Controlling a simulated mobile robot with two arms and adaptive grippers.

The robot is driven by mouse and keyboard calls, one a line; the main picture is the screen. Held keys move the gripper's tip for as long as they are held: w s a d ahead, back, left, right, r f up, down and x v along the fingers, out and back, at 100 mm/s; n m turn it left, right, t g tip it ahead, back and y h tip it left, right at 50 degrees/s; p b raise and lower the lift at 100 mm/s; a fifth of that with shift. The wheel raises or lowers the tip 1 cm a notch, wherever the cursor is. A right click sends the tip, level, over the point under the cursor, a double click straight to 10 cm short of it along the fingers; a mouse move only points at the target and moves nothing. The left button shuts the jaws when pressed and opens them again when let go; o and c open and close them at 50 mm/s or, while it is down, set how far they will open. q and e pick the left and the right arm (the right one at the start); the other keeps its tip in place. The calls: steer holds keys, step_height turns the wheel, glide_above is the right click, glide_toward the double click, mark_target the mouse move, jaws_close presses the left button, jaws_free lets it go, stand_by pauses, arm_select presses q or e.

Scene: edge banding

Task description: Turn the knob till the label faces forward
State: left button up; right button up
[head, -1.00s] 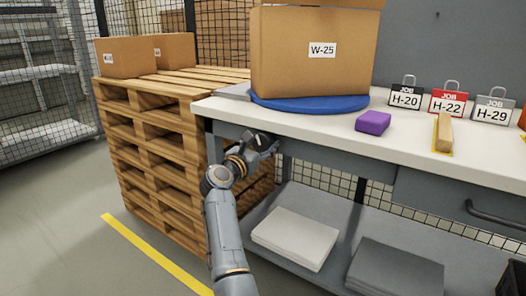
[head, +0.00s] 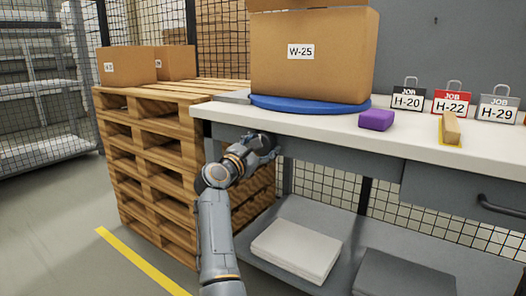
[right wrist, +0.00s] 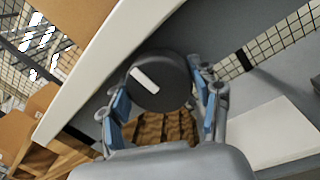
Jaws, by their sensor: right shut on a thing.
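A brown box (head: 335,62) with a white W-25 label (head: 301,51) stands on a blue turntable (head: 310,104) at the table's left end. The label is upright and readable on the face toward me, left of that face's middle. The black round knob (right wrist: 162,88) with a white bar mark (right wrist: 145,79) sits below the table edge in the right wrist view. My right gripper (head: 265,143) is under the table edge, its fingers (right wrist: 160,98) shut on either side of the knob. It hides the knob in the head view. My left gripper is not in view.
A purple block (head: 376,120), a wooden block (head: 450,129) and job tags (head: 407,98) stand on the white tabletop (head: 330,122) to the right. Stacked pallets (head: 150,150) with boxes (head: 127,66) are at the left. A lower shelf (head: 335,226) lies beneath.

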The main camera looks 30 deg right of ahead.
steer(key=shift+r, duration=0.1)
stand_by(0.3)
steer(key=o, duration=1.1)
steer(key=shift+o, duration=0.2)
